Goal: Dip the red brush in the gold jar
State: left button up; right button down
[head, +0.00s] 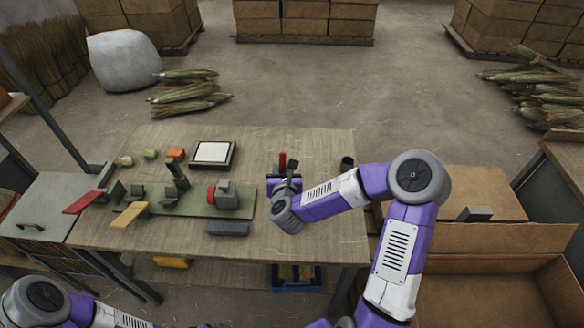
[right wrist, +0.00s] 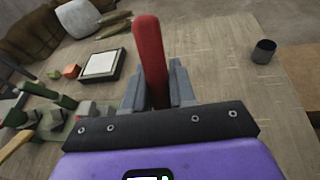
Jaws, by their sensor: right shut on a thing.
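My right gripper (head: 284,178) is shut on the red brush (head: 282,160) above the right part of the table. In the right wrist view the brush's red handle (right wrist: 150,60) stands up between the two grey fingers (right wrist: 155,88). The brush's lower end is hidden behind the gripper. A small dark round cup (head: 347,162) stands on the table to the right of the gripper; it also shows in the right wrist view (right wrist: 264,51). No jar that looks plainly gold shows. My left gripper is out of view.
A green board (head: 155,210) with clamps and a grey and red device (head: 228,197) lies left of the gripper. A white pad in a dark frame (head: 212,153) lies behind it. Bare wood (head: 310,225) surrounds the gripper. An open cardboard box (head: 500,240) stands at right.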

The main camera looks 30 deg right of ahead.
jog(key=s+d+f+m+h+b, duration=0.2)
jog(key=d+f+m+h+b, duration=0.1)
jog(key=f, duration=0.4)
jog(key=shift+d+h+b, duration=0.3)
jog(key=shift+d+b, duration=0.2)
jog(key=shift+d, duration=0.7)
jog(key=shift+s+f+g+b, duration=0.2)
jog(key=shift+f+g+b, duration=0.1)
jog(key=shift+f+b, duration=0.45)
dwell(1.8)
notch_tip(320, 180, up, 7)
jog(key=p, duration=0.4)
jog(key=shift+r, duration=0.15)
jog(key=shift+w, duration=0.1)
dwell(0.7)
